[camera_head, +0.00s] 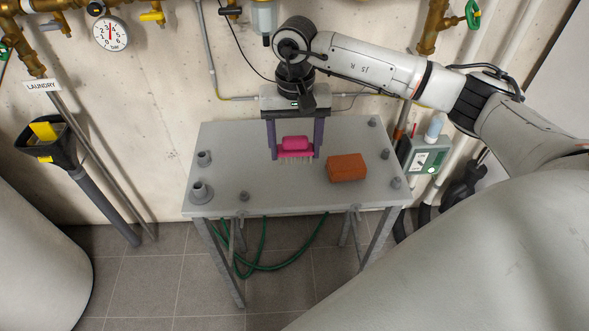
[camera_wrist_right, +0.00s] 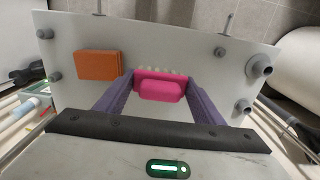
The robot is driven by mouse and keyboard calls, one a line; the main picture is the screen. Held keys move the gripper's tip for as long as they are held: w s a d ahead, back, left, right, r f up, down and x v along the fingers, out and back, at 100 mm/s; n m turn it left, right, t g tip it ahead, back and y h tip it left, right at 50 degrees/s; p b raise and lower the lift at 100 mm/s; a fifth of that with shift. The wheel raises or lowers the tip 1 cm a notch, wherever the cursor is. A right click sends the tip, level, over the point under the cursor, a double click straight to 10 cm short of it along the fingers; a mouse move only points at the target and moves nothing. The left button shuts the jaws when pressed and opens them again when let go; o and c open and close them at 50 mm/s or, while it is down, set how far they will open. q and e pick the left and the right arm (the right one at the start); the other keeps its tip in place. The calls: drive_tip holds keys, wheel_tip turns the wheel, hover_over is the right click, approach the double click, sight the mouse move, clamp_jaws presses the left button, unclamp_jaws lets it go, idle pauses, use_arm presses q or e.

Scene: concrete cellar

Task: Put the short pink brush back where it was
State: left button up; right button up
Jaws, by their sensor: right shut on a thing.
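The short pink brush (camera_head: 295,146) is between the two purple fingers of my right gripper (camera_head: 295,150), over the back middle of the grey table (camera_head: 265,190). My right gripper is shut on it from both sides. In the right wrist view the pink brush (camera_wrist_right: 160,86) shows between the fingertips, with pale bristles along its far edge. Its bristles point down in the head view. I cannot tell whether they touch the tabletop. My left gripper is not in view.
An orange brick-like block (camera_head: 347,168) lies on the table just right of the brush. Several grey pegs and sockets (camera_head: 202,193) stand near the table's edges. A green hose (camera_head: 270,266) hangs below. Pipes and a gauge (camera_head: 110,34) line the wall.

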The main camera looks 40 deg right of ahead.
sight(295, 138)
wheel_tip(295, 138, down, 4)
drive_tip(key=shift+r, duration=0.1)
wheel_tip(295, 138, down, 3)
drive_tip(key=shift+p, duration=0.35)
drive_tip(key=shift+f, duration=0.2)
drive_tip(key=o, duration=1)
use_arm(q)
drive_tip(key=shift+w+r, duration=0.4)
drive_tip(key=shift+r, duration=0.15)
use_arm(e)
drive_tip(key=shift+o, duration=0.2)
drive_tip(key=shift+r, duration=0.1)
drive_tip(key=shift+r, duration=0.2)
drive_tip(key=shift+w+r, duration=0.1)
drive_tip(key=shift+r, duration=0.3)
use_arm(q)
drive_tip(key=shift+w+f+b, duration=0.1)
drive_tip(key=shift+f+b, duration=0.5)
drive_tip(key=shift+b, duration=0.25)
use_arm(e)
wheel_tip(295, 138, up, 11)
drive_tip(key=shift+r, duration=0.1)
